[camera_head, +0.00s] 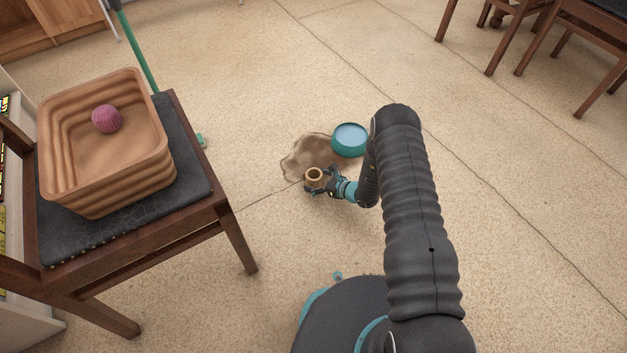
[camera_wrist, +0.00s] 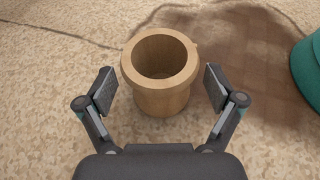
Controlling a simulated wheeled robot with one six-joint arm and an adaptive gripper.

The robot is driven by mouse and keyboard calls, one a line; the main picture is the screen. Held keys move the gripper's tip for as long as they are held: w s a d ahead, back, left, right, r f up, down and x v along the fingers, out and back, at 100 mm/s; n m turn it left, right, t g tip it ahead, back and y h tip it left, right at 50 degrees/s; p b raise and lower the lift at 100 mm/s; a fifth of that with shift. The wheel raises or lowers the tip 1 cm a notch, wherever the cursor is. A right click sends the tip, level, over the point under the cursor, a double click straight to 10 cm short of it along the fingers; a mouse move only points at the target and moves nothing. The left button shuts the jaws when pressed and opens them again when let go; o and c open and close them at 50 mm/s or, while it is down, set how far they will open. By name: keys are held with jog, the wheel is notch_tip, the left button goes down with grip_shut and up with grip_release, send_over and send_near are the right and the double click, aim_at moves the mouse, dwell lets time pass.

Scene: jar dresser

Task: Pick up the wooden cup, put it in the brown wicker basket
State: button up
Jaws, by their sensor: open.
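The wooden cup (camera_head: 314,176) stands upright on the floor beside a brown stain. In the wrist view the cup (camera_wrist: 162,98) is light wood with its open mouth facing up, empty inside. My gripper (camera_wrist: 160,88) is open, with one finger on each side of the cup and a gap on both sides. In the head view my gripper (camera_head: 318,184) is low at the cup. The brown wicker basket (camera_head: 115,190) sits on the dark cushion of a wooden chair at the left. A pink ball (camera_head: 106,119) lies in the basket.
A teal bowl (camera_head: 349,139) is on the floor behind the cup. The chair (camera_head: 238,242) has a dark seat and stands left of my base. A green-handled broom (camera_head: 139,52) leans behind it. More chairs (camera_head: 545,38) are at the back right. The floor between is clear.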

jog(key=shift+w+a, duration=0.1)
jog(key=c, duration=1.3)
jog(key=shift+c, duration=0.2)
